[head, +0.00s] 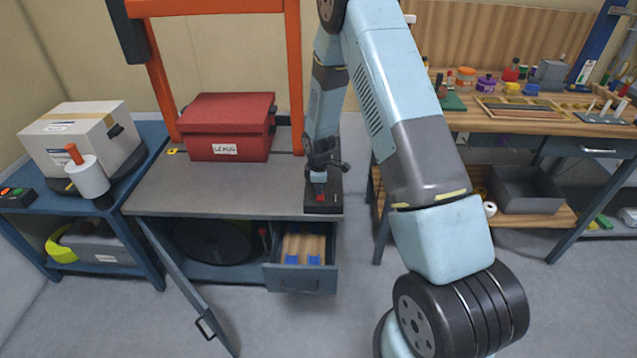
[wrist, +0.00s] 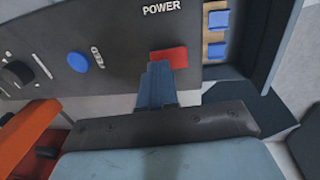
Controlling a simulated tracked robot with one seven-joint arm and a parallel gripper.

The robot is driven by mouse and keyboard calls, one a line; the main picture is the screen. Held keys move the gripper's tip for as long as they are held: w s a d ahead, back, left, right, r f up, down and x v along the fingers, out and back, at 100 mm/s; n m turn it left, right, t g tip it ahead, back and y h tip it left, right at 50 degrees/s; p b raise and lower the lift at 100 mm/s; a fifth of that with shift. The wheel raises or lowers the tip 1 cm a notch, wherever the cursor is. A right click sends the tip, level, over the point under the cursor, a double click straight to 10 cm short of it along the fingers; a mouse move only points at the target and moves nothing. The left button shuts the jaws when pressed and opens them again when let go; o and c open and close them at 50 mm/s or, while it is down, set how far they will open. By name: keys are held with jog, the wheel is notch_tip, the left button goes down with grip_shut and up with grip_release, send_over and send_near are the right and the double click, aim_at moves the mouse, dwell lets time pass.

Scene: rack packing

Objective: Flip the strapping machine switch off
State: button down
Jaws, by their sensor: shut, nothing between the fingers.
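The strapping machine (head: 240,190) has a grey top with an orange arch over it. Its dark control panel (head: 323,205) is at the front right corner of the top. In the wrist view the panel (wrist: 115,50) carries a red switch (wrist: 170,56) under the word POWER, a blue button (wrist: 78,62) marked FEED and a black knob (wrist: 17,73). My gripper (wrist: 157,72) is shut and empty, with its fingertips at the lower left edge of the red switch. Whether they touch it is unclear. In the head view my gripper (head: 319,178) is over the panel.
A red box (head: 230,125) stands on the machine top. Below, a drawer (head: 302,278) and a cabinet door (head: 185,280) stand open. A blue side table (head: 135,175) at left holds a white carton (head: 75,140). A cluttered workbench (head: 540,125) is at right.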

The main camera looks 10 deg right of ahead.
jog(key=shift+f, duration=0.25)
jog(key=shift+a+f, duration=0.1)
jog(key=shift+a, duration=0.15)
jog(key=shift+d, duration=0.25)
jog(key=shift+s, duration=0.35)
jog(key=shift+s+a, duration=0.15)
jog(key=shift+s, duration=0.3)
